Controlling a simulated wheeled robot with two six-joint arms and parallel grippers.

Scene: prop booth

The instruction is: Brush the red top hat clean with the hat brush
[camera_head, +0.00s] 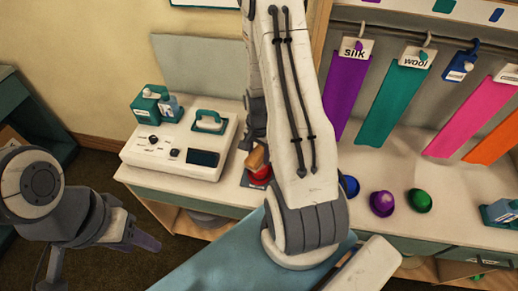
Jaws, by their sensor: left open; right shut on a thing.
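The red top hat (261,175) is on the counter beside the white machine, on a small dark mat or base, partly hidden by my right arm. The hat brush (257,157) is tan-brown and sits right at the top of the hat; whether it touches cannot be told. My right gripper (257,139) is shut on the brush above the hat, partly hidden behind my arm link. My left gripper (143,237) is open and empty, low in front of the counter at the left, well apart from the hat.
A white machine (172,165) with teal bottles (148,107) on it stands left of the hat. Blue (349,187), purple (382,203) and green (419,200) hats sit to the right. Fabric strips, including purple silk (347,95), hang behind. Open floor lies around my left gripper.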

